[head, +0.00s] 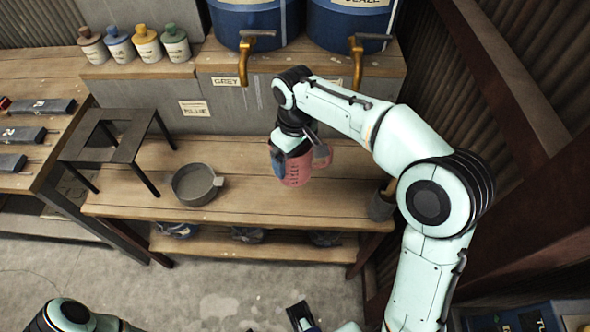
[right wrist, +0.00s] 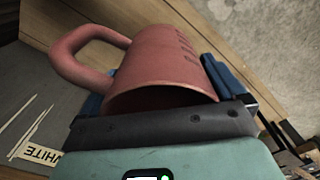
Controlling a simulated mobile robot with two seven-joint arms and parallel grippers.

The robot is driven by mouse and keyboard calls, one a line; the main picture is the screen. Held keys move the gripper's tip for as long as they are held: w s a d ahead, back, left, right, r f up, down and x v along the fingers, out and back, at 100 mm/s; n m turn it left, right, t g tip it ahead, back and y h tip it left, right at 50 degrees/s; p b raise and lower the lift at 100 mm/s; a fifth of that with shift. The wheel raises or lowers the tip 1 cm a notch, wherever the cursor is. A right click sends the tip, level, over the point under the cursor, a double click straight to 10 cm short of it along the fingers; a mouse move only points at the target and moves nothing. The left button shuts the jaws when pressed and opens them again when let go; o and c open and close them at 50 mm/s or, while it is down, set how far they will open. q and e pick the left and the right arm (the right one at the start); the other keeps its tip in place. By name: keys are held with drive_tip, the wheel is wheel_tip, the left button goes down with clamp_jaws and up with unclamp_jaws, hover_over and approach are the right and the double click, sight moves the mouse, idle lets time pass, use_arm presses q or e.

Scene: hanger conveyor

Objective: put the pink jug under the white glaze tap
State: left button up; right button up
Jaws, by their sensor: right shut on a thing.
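The pink jug (head: 297,170) is in my right gripper (head: 290,150), over the wooden bench in front of the taps. I cannot tell whether its base touches the wood. In the right wrist view the jug (right wrist: 165,65) sits between the blue finger pads, with its handle at left. Two brass taps stick out from blue glaze barrels: a left tap (head: 244,62) and a right tap (head: 357,62). A WHITE label (right wrist: 42,155) shows in the right wrist view; my right arm probably hides it from the head. My left gripper (head: 302,317) is partly in view at the bottom edge.
A grey pan (head: 196,185) and a black stand (head: 118,142) are left on the bench. A dark cup (head: 383,200) stands at its right end. A GREY label (head: 226,81) and a BLUE label (head: 194,108) mark the back ledge. Several coloured bottles (head: 147,45) stand upper left.

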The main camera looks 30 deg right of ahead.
wheel_tip(320, 180, up, 5)
drive_tip(key=shift+m, duration=0.9)
drive_tip(key=w+a+f+p, duration=0.1)
drive_tip(key=f, duration=0.2)
drive_tip(key=w+a+f+p, duration=0.1)
drive_tip(key=f+p, duration=0.1)
drive_tip(key=f, duration=0.1)
drive_tip(key=w+a+f+p, duration=0.1)
drive_tip(key=f, duration=0.1)
drive_tip(key=shift+f+p, duration=0.3)
drive_tip(key=shift+f, duration=0.1)
use_arm(q)
wheel_tip(320, 180, up, 7)
drive_tip(key=w+p, duration=0.2)
drive_tip(key=shift+w+r, duration=0.15)
drive_tip(key=shift+w, duration=0.15)
use_arm(e)
wheel_tip(320, 180, down, 7)
drive_tip(key=a+m, duration=0.1)
drive_tip(key=a, duration=0.1)
drive_tip(key=shift+w+f+m, duration=0.15)
drive_tip(key=shift+m, duration=0.15)
